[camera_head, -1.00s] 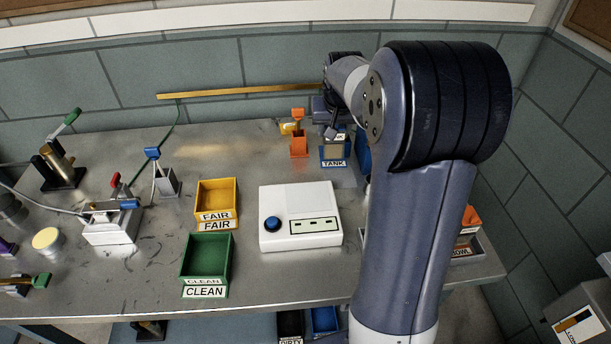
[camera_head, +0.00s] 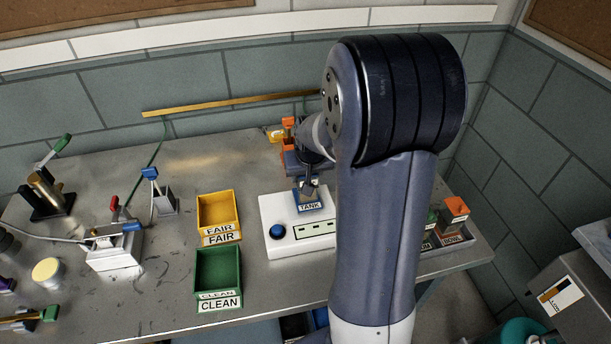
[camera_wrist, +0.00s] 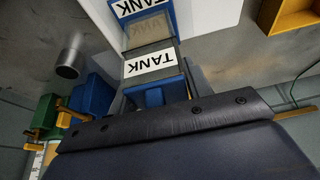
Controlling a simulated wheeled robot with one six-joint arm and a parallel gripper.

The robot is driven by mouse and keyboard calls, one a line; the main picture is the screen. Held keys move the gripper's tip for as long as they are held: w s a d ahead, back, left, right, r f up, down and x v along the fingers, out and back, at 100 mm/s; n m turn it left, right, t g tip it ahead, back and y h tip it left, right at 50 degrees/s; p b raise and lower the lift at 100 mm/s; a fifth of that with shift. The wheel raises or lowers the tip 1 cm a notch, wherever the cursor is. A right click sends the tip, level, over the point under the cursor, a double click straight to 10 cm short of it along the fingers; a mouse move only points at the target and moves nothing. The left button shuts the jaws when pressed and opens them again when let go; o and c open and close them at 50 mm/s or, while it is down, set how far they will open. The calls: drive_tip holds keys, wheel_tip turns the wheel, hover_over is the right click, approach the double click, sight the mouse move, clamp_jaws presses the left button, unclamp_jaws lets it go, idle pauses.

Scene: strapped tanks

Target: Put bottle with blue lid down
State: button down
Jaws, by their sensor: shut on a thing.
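A grey and blue thing marked TANK (camera_head: 311,206) hangs or rests at the right part of the white device (camera_head: 275,250); I cannot tell whether it touches. In the wrist view, two TANK labels show, one on the near dark part with blue below it (camera_wrist: 150,63) and one on a blue front piece farther off. I take this thing to be the bottle with the blue lid. My gripper (camera_head: 308,186) is shut on it from above. Its fingertips are mostly hidden in both views, and my arm covers the area to the right.
A yellow FAIR tray (camera_head: 202,213) and green CLEAN tray (camera_head: 201,270) stand left of the device. Orange-topped and green-topped things (camera_head: 455,207) stand in a tray at right. An orange thing (camera_head: 287,158) is behind. Clamps stand at left. Bare table lies behind the FAIR tray.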

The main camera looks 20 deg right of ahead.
drive_tip(key=shift+f, duration=0.45)
drive_tip(key=shift+f, duration=0.1)
drive_tip(key=c, duration=0.7)
unclamp_jaws()
drive_tip(key=shift+r, duration=0.2)
drive_tip(key=b+v, duration=0.1)
drive_tip(key=v, duration=1.1)
drive_tip(key=shift+f, duration=0.1)
